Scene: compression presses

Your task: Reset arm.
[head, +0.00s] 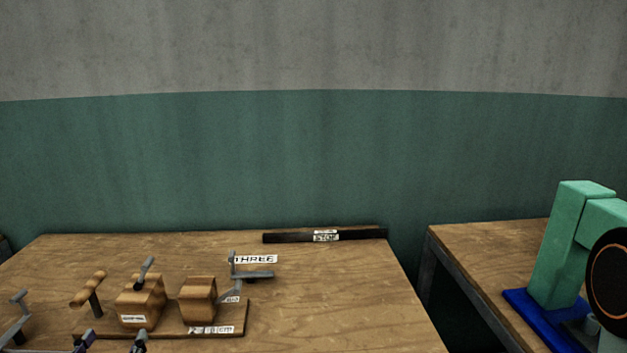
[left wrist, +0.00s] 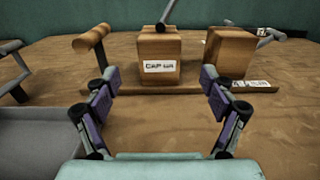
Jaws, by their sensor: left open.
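My left gripper (head: 112,343) shows only by its fingertips at the bottom edge of the head view. In the left wrist view it is open and empty (left wrist: 159,88), with its two purple-padded fingers wide apart. Beyond them stands a wooden press on a board (head: 170,331), with a labelled block (head: 140,303), a second block (head: 198,301), a wooden T-handle (head: 88,290) and a grey metal lever (head: 252,275). The labelled block also shows between the fingers in the left wrist view (left wrist: 159,50). The fingers appear apart from it. My right gripper is not in view.
The wooden table (head: 340,290) is clear to the right of the press. A black bar (head: 285,238) lies at its back edge, near a card reading THREE (head: 255,259). Across a gap, a second table (head: 480,260) bears a green machine (head: 565,245) on a blue base. Another metal lever (head: 18,320) stands at left.

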